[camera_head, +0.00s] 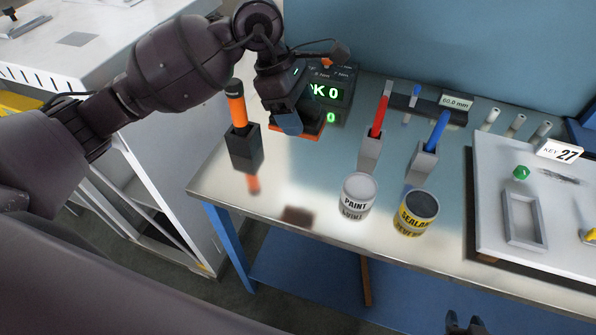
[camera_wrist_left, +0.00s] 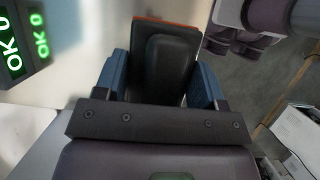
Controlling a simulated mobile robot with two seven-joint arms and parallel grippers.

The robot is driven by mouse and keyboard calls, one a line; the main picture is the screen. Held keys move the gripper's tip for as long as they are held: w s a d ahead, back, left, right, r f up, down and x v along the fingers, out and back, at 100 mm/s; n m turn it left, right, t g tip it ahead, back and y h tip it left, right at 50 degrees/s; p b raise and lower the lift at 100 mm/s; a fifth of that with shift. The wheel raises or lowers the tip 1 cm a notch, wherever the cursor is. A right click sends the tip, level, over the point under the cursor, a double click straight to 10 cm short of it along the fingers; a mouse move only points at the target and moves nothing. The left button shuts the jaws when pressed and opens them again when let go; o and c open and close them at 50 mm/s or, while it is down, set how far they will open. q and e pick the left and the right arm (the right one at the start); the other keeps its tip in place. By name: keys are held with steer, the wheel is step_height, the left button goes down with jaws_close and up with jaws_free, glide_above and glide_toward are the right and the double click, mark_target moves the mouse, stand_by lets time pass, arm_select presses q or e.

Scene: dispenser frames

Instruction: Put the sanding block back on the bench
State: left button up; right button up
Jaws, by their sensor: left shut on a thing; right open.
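The sanding block (camera_head: 312,130) has a dark body with an orange face and shows below my left gripper (camera_head: 290,122). In the left wrist view the block (camera_wrist_left: 168,62) sits between the blue fingers of my left gripper (camera_wrist_left: 165,82), which is shut on it. The block appears held above the shiny bench (camera_head: 290,190), with a dark blurred reflection on the surface nearer the front edge. Part of the block is hidden by the fingers in the head view. My right gripper (camera_head: 466,324) is open at the bottom edge of the head view, in front of the bench.
A dark holder with an orange-handled tool (camera_head: 243,145) stands left of the block. A display (camera_head: 330,95) stands behind. To the right are red (camera_head: 376,135) and blue (camera_head: 430,145) tools in holders, a paint can (camera_head: 357,196) and a sealant can (camera_head: 415,212). The front-left bench is clear.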

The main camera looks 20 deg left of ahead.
arm_select(q)
glide_above(304, 182)
steer(key=a, duration=0.1)
steer(key=f, duration=1.2)
steer(key=shift+a, duration=0.2)
steer(key=shift+f, duration=0.65)
step_height(304, 182, down, 3)
steer(key=shift+f, duration=0.45)
steer(key=o, duration=0.9)
steer(key=shift+w+a+r, duration=0.1)
steer(key=shift+a+r, duration=0.1)
steer(key=shift+r, duration=0.25)
steer(key=v, duration=1.1)
steer(key=shift+r, duration=0.2)
arm_select(e)
steer(key=shift+d+f, duration=0.1)
steer(key=shift+f, duration=0.2)
